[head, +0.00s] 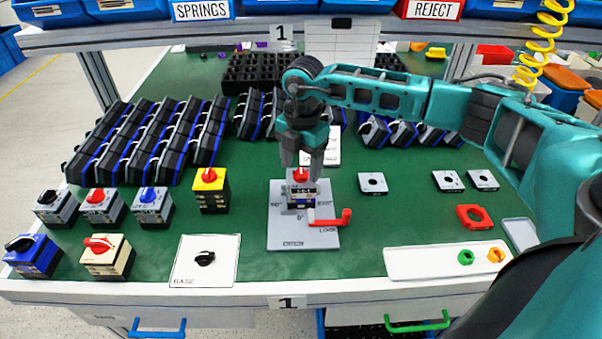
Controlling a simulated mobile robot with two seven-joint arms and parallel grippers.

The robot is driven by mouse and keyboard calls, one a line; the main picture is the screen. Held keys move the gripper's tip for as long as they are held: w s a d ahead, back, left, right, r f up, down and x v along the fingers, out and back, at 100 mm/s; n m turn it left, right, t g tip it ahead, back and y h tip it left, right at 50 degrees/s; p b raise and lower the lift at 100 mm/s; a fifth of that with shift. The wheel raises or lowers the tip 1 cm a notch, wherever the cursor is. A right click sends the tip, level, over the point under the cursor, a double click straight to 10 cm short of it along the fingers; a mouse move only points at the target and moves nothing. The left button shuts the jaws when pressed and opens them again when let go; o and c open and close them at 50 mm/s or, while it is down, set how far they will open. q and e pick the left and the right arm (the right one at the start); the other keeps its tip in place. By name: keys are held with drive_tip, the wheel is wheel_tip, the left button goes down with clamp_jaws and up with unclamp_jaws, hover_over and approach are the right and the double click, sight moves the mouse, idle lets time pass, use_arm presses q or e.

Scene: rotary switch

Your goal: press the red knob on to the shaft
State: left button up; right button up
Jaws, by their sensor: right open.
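A red knob (300,175) shows at the top of the switch body (301,195) on the grey fixture plate (290,231) in the middle of the bench. Whether the knob is seated on the shaft or apart from it cannot be told; the shaft is hidden. My right gripper (303,168) points down directly over the switch, its open fingers close about the knob's height. Contact with the knob is not clear. The fixture's red lever (330,219) lies at the right of the body beside the word LOCK. My left gripper is not in view.
Finished-looking switches (97,207) stand at the left. A white BASE card (188,274) with a black knob lies at front left. A white tray (400,271) holds green and orange parts. Grey plates (372,183) and a red frame (474,217) lie at the right. Dark racks stand behind.

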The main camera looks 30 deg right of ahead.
drive_tip(key=shift+f, duration=0.65)
drive_tip(key=c, duration=1.2)
drive_tip(key=shift+r, duration=0.15)
wheel_tip(320, 180, up, 19)
drive_tip(key=p, duration=0.1)
hover_over(301, 169)
drive_tip(key=shift+n, duration=0.3)
wheel_tip(301, 169, down, 12)
drive_tip(key=shift+f, duration=0.15)
